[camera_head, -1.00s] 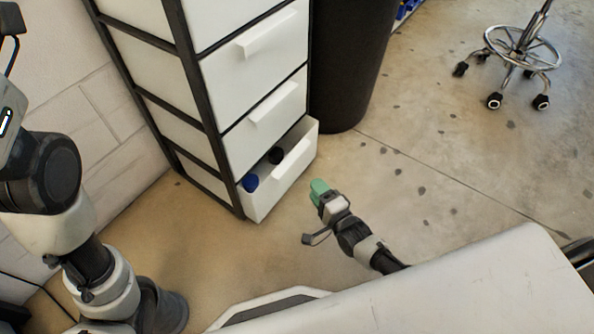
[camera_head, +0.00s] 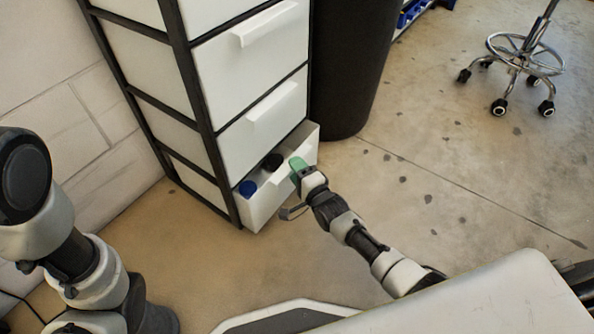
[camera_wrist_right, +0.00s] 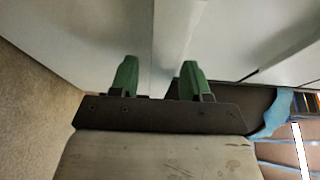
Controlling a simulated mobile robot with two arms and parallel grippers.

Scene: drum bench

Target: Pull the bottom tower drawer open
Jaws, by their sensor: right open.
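The white drawer tower (camera_head: 190,130) stands in a black frame against the wall. Its bottom drawer (camera_head: 262,206) is pulled partly out, and a blue item (camera_head: 247,188) and a dark round item (camera_head: 272,161) show inside. My right gripper (camera_head: 297,165), with green fingertips, is at the bottom drawer's front and overlaps its right part in the head view. In the right wrist view the open fingers (camera_wrist_right: 157,78) point at a white surface with a raised pale ridge (camera_wrist_right: 172,45) ahead between them. Whether they touch it is unclear. My left gripper is out of view.
A dark cylindrical bin (camera_head: 350,75) stands right beside the tower. A wheeled stool (camera_head: 522,60) is farther off at the upper right. The concrete floor (camera_head: 430,160) in front of the drawers is clear.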

